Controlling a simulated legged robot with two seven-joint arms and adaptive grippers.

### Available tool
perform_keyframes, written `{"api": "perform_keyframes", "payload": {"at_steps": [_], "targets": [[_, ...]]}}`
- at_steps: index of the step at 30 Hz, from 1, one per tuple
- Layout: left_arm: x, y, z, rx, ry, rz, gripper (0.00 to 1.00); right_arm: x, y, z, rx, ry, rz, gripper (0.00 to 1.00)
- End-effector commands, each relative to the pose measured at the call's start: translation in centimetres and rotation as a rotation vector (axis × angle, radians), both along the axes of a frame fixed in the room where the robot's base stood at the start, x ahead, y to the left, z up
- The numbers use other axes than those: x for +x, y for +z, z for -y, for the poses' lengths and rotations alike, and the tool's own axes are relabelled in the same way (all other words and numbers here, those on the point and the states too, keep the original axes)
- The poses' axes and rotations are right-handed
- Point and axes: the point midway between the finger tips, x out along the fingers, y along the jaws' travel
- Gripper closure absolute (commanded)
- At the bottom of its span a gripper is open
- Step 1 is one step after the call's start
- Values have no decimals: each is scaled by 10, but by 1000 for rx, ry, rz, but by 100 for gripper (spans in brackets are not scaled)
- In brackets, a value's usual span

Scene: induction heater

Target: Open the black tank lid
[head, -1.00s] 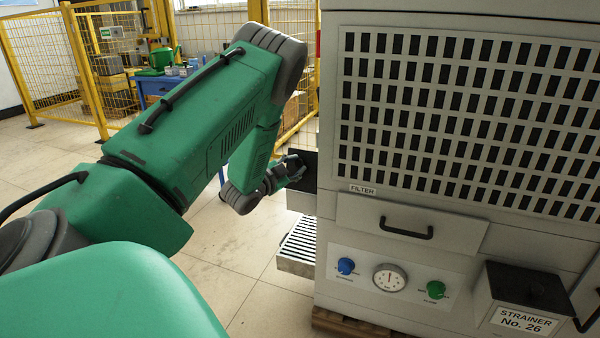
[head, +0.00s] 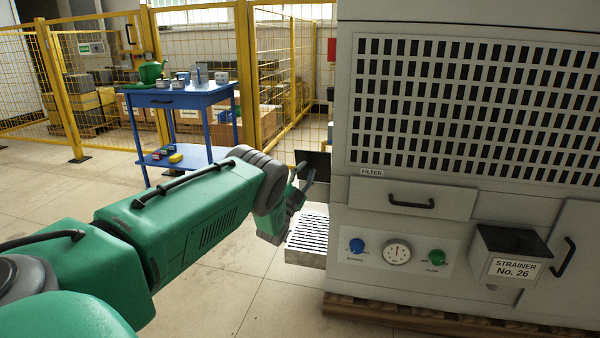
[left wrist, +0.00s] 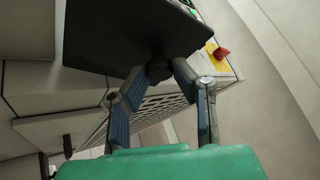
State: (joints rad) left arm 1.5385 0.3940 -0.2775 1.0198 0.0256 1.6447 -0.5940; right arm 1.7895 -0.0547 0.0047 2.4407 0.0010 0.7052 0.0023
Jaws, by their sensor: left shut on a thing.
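The black tank lid (head: 317,162) shows as a dark panel at the left side of the grey machine, standing steeply tilted. In the left wrist view the lid (left wrist: 125,32) is a large black plate with a dark round knob (left wrist: 159,70) on its face. My left gripper (head: 304,174) is at the lid, on its near side. In the left wrist view its two fingers (left wrist: 160,76) are closed around the knob. The tank's opening is hidden in the head view. My right gripper is not in view.
A slotted metal tray (head: 308,234) juts from the machine below the lid. The grey machine (head: 400,275) fills the right side, with a strainer box (head: 512,252) in front. A blue table (head: 180,97) and yellow fencing (head: 257,70) stand behind. Floor at left is clear.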

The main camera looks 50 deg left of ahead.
Motion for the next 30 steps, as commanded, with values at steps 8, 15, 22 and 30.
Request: {"api": "perform_keyframes", "payload": {"at_steps": [8, 15, 22, 30], "targets": [[6, -4, 2, 18, -2, 20, 100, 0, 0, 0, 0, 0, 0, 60], [7, -4, 2, 19, -2, 23, 100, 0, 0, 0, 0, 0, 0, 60], [7, -4, 2, 19, -2, 23, 56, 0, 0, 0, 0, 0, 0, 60], [5, -1, 2, 20, 0, 29, 56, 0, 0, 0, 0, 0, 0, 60]]}}
